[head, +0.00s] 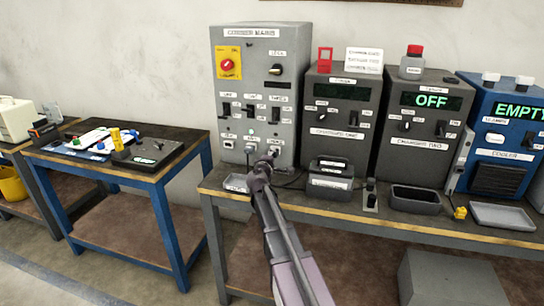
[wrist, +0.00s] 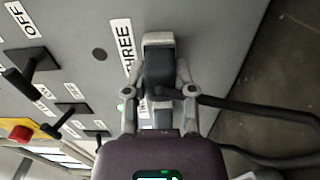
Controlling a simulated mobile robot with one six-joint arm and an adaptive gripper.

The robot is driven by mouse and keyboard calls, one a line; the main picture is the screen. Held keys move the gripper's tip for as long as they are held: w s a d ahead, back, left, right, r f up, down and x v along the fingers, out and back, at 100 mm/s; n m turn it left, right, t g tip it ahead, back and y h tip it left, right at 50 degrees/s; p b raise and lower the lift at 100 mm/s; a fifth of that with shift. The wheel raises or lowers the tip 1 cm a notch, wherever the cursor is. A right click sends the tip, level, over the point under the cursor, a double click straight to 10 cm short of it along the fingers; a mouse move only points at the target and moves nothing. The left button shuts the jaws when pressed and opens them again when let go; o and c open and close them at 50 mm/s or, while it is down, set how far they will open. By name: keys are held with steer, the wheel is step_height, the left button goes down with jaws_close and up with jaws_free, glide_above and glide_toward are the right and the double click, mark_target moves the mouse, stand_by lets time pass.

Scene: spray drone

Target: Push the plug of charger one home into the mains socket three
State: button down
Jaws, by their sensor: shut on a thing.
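My gripper (head: 266,162) is at the lower right front of the grey mains cabinet (head: 232,101). In the wrist view my gripper (wrist: 159,92) is shut on a dark plug (wrist: 158,72), one finger on each side. The plug lies against the light-framed socket (wrist: 158,38) beside the label THREE (wrist: 124,46). How deep the plug sits cannot be told. A black cable (wrist: 255,107) runs off to the right. In the head view my gripper hides the plug and socket. Charger one (head: 340,118) is the dark box right of the cabinet.
Charger two (head: 427,118), showing OFF, and the blue cooler (head: 501,140), showing EMPTY, stand farther right. Small trays and a black switch block (head: 370,197) lie along the bench front. In the wrist view, cabinet levers (wrist: 30,70) are at left.

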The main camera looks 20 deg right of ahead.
steer(key=shift+w+d, duration=0.1)
steer(key=shift+c, duration=1.8)
jaws_free()
steer(key=v, duration=1.2)
